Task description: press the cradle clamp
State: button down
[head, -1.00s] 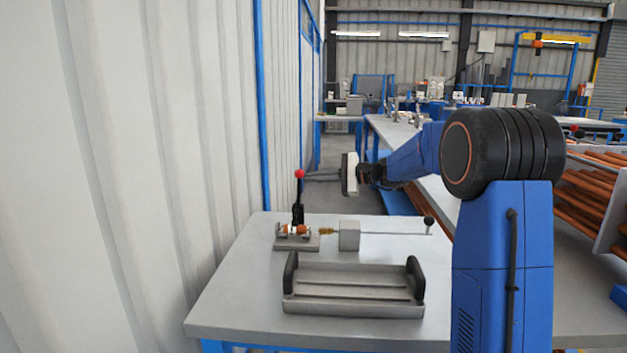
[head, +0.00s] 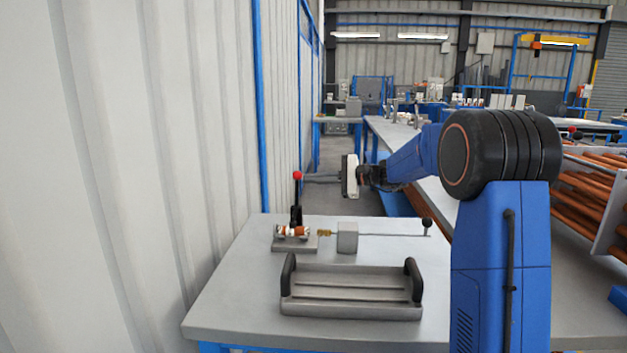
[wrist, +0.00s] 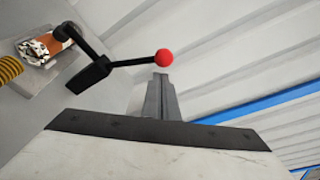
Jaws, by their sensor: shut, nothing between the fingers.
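The cradle clamp (head: 296,214) stands at the back left of the near table, with an upright black lever topped by a red knob (head: 297,175). In the wrist view the red knob (wrist: 164,57) is just beyond my fingertips, and the black lever (wrist: 93,50) runs from it to the cradle. An orange shell with pale ends (head: 294,231) lies in the cradle; it also shows in the wrist view (wrist: 44,46). My gripper (head: 308,178) is shut and empty, its fingertips beside the knob. I cannot tell whether they touch it. It also shows in the wrist view (wrist: 161,77).
A grey block (head: 347,237) with a rod ending in a black ball (head: 427,223) stands right of the clamp. A grey tray with black handles (head: 350,307) lies in front. A corrugated wall (head: 150,180) rises close on the left. Bare tabletop (head: 235,300) lies left of the tray.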

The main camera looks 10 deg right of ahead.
jog(key=s+d, duration=0.3)
jog(key=d, duration=0.7)
jog(key=shift+d+f, duration=0.3)
jog(key=shift+d, duration=0.1)
jog(key=shift+s, duration=0.1)
